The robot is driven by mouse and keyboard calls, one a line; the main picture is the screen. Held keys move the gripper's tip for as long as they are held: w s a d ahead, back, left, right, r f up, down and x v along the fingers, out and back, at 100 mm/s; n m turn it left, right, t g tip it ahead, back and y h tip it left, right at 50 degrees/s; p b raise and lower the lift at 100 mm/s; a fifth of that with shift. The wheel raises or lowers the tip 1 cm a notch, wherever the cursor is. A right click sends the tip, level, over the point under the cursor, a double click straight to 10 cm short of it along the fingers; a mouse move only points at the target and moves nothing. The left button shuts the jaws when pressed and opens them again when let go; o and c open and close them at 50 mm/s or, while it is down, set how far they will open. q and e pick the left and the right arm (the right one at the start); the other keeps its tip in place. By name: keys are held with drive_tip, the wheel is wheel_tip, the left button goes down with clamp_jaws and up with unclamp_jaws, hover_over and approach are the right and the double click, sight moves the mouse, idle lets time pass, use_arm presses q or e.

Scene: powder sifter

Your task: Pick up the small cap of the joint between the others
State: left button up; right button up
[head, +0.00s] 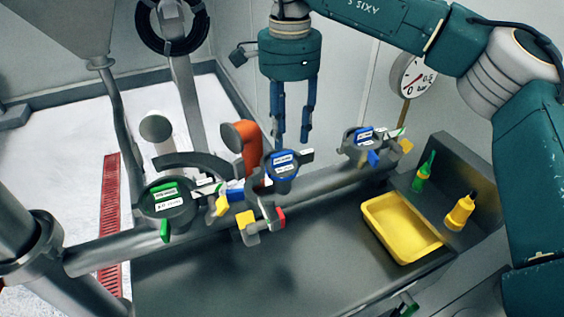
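The middle joint on the horizontal pipe carries a small dark cap (281,164) with a blue and white label. It sits between a larger cap (167,200) with a green label at the left and another blue-labelled cap (364,136) at the right. My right gripper (293,138) hangs above the middle cap, pointing down. Its two blue fingers are apart with nothing between them, and the fingertips appear apart from the cap. My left gripper does not show.
The pipe (325,186) crosses above a dark metal bench (200,283). Coloured clamp handles stick out around the joints. An orange part (241,147) stands behind the middle joint. A yellow tray (403,228), a green bottle (423,175) and a yellow bottle (459,213) are at the right.

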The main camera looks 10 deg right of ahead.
sight(285, 153)
drive_tip(key=f, duration=0.2)
drive_tip(key=f+p, duration=0.1)
drive_tip(key=f, duration=0.2)
drive_tip(key=shift+s+a+f+p, duration=0.15)
drive_tip(key=shift+a+f+p, duration=0.15)
drive_tip(key=shift+f+p, duration=0.1)
drive_tip(key=shift+f, duration=0.2)
clamp_jaws()
